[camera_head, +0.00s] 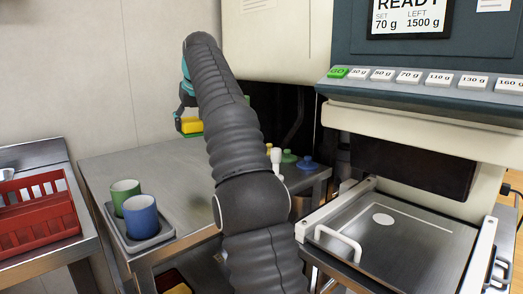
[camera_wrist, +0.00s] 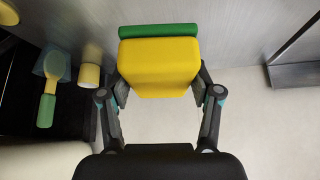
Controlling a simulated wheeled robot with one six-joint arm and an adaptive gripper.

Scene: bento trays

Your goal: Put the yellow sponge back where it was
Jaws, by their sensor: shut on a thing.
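The yellow sponge (camera_head: 191,125) has a green layer along one side. In the head view it hangs in the air over the back of the metal table (camera_head: 150,172), with the green layer underneath. My gripper (camera_head: 187,113) is shut on it, partly hidden behind my arm. In the wrist view the sponge (camera_wrist: 158,65) sits between the two fingers of my gripper (camera_wrist: 160,88), with its green layer at the far side. I cannot tell how high it is above the table.
A grey tray (camera_head: 158,238) with a green cup (camera_head: 125,195) and a blue cup (camera_head: 141,216) stands on the table's front. A red rack (camera_head: 38,214) is at left. Green (camera_head: 289,156) and blue (camera_head: 307,162) knobbed items stand right of my arm. A machine (camera_head: 425,120) fills the right.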

